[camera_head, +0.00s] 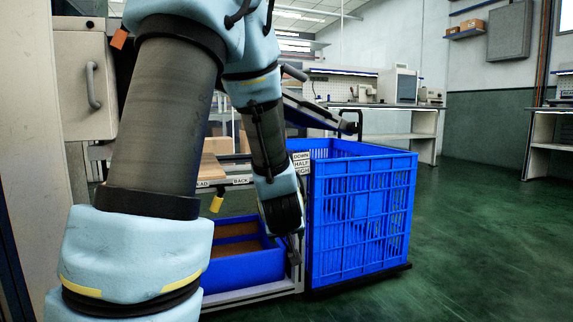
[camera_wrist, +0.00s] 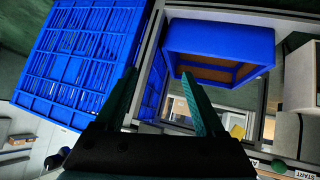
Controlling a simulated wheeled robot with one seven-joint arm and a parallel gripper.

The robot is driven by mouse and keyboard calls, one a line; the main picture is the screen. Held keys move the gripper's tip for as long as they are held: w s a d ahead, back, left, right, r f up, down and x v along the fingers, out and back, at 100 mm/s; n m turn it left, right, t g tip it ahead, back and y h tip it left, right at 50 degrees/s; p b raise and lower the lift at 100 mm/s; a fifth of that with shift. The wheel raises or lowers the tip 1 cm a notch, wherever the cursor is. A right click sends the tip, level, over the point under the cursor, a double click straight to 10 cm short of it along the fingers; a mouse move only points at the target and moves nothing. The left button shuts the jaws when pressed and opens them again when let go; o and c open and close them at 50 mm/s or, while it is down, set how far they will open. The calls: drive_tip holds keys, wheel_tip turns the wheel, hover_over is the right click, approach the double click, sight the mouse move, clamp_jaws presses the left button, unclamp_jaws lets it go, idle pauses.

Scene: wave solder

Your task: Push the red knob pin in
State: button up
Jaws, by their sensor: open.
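I cannot make out the red knob pin in either view; it may be hidden behind my arm or out of frame. My gripper (camera_wrist: 162,92) is open and empty in the wrist view, its two dark green fingers spread apart over a metal frame post between the blue crate and the blue bin. In the head view my gripper (camera_head: 292,252) points down at the frame's right post, just left of the crate, and is partly hidden by my wrist.
A large blue crate (camera_head: 365,215) stands right of the frame. A blue bin (camera_head: 245,268) sits low inside the frame, left of my gripper. A yellow tag (camera_head: 217,202) hangs from the rail. A grey cabinet (camera_head: 85,85) is at the left. Green floor (camera_head: 480,230) is clear at right.

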drive_tip(key=w+d+r+n+t+y+p, duration=0.1)
drive_tip(key=d+r+n+t+y+p, duration=0.2)
drive_tip(key=r, duration=0.4)
drive_tip(key=w+d+r+n+t+y+p, duration=0.1)
drive_tip(key=r+t+y+p, duration=0.1)
drive_tip(key=r+t+y, duration=0.3)
drive_tip(key=w+a+b, duration=0.1)
drive_tip(key=w+b, duration=0.1)
drive_tip(key=w, duration=0.3)
drive_tip(key=w+a+r+h+b, duration=0.1)
drive_tip(key=w+a+b, duration=0.1)
drive_tip(key=w, duration=0.2)
drive_tip(key=shift+w+r+b, duration=0.3)
drive_tip(key=shift+w+b, duration=0.05)
drive_tip(key=shift+b, duration=0.05)
drive_tip(key=shift+c, duration=0.4)
clamp_jaws()
